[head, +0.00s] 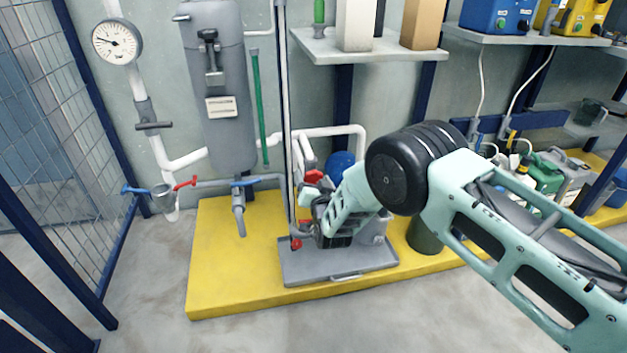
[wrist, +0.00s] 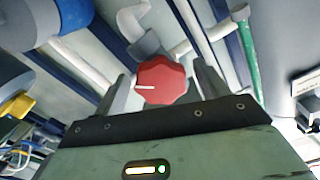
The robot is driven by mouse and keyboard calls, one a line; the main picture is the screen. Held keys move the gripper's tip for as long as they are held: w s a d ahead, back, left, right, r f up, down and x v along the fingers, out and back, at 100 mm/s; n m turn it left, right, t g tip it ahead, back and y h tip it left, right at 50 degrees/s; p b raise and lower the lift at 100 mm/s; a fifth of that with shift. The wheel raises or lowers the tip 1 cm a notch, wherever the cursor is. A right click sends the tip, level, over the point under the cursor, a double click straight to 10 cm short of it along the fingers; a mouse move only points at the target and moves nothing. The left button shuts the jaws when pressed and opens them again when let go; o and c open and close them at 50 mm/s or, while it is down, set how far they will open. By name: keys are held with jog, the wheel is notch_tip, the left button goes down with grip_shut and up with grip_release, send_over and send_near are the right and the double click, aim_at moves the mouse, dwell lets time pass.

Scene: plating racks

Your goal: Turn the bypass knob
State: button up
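A red, lobed knob (wrist: 162,82) with a white pointer line sits on a grey valve body in the wrist view. The pointer line points left in that picture. My gripper (wrist: 163,88) is open, with one dark finger on each side of the knob and a visible gap on both sides. In the head view the red knob (head: 313,176) shows on the pipework above the grey tray, just above my gripper (head: 316,197). My wrist partly hides the pipework there, and the fingertips are hard to make out.
A grey tray (head: 300,270) stands on the yellow plinth (head: 225,285). A red handle (head: 296,244) sits low beside my gripper. White pipes (head: 335,131) run behind. A grey tank (head: 222,130) and gauge (head: 117,42) are at left, a shelf (head: 365,48) above.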

jog(key=p+v, duration=0.5)
jog(key=v, duration=1.2)
jog(key=shift+s, duration=0.2)
